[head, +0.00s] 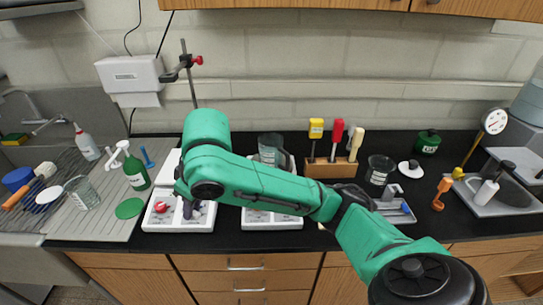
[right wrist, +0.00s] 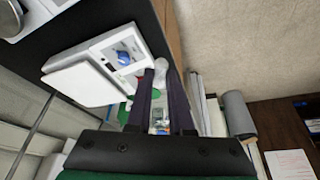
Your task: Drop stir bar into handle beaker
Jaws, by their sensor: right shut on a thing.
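Another glass beaker (head: 380,169) stands farther right. My left gripper is not in view.
A wooden tool rack (head: 331,167) and a clamp stand (head: 189,75) stand at the back. A green bottle (head: 135,172) stands left.

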